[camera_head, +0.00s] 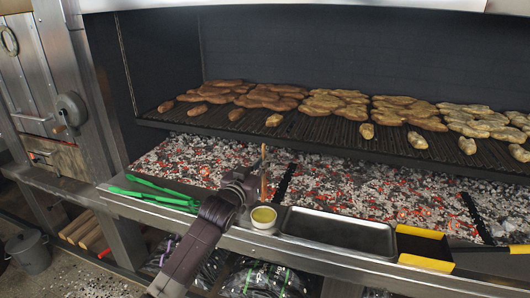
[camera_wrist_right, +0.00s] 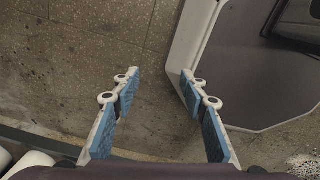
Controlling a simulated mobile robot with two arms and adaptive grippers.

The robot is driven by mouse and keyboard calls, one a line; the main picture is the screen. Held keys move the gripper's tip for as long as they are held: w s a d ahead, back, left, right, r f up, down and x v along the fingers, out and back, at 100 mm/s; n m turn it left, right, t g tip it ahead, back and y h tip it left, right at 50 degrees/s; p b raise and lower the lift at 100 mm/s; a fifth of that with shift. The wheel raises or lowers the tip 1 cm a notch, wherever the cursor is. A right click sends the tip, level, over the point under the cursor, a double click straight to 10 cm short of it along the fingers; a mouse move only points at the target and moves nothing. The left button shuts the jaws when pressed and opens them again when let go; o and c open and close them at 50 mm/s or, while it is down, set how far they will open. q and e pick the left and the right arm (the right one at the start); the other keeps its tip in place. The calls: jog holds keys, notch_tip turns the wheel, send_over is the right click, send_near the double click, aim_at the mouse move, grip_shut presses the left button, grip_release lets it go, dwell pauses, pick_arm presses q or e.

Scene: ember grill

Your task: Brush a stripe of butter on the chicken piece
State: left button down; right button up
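Several browned chicken pieces (camera_head: 272,101) lie in clusters along the grill grate (camera_head: 310,128) in the head view, with small single pieces (camera_head: 366,131) along its front edge. A small white bowl of yellow butter (camera_head: 264,219) stands on the front ledge. My left gripper (camera_head: 260,180) is just above and behind this bowl, shut on a thin upright wooden brush (camera_head: 264,160). The brush's lower end is partly hidden by the gripper and bowl, so I cannot tell whether it touches the butter. My right gripper (camera_wrist_right: 160,120) is open and empty above the floor in the wrist view.
Glowing coals (camera_head: 350,190) lie below the grate. Green tongs (camera_head: 150,196) lie left of the bowl on the ledge (camera_head: 235,238). An empty metal tray (camera_head: 340,232) and a yellow-and-black tool (camera_head: 425,248) are to its right. A bucket (camera_head: 28,252) stands on the floor.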

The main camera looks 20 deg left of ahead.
jog(key=w+a+f+t+b, duration=0.1)
jog(key=w+a+f+b, duration=0.1)
jog(key=w+a, duration=0.3)
pick_arm(q)
jog(key=f, duration=0.1)
jog(key=f+b, duration=0.1)
jog(key=f, duration=0.2)
jog(key=shift+w+a+f+b, duration=0.2)
jog(key=shift+w+f+b, duration=0.05)
jog(key=shift+f+b, duration=1.1)
jog(key=shift+b, duration=0.1)
pick_arm(e)
jog(key=d+f, duration=0.1)
jog(key=f, duration=0.1)
jog(key=d+f, duration=0.1)
jog(key=shift+s+d+f, duration=0.25)
jog(key=shift+d+f, duration=0.05)
jog(key=shift+d, duration=0.05)
jog(key=shift+a, duration=0.35)
pick_arm(q)
jog(key=shift+f, duration=0.3)
pick_arm(e)
jog(key=shift+s+f, duration=0.15)
jog(key=shift+f, duration=0.05)
pick_arm(q)
jog(key=shift+s+d+f, duration=0.1)
jog(key=shift+f, duration=0.25)
pick_arm(e)
jog(key=shift+d+f, duration=0.15)
jog(key=shift+d, duration=0.15)
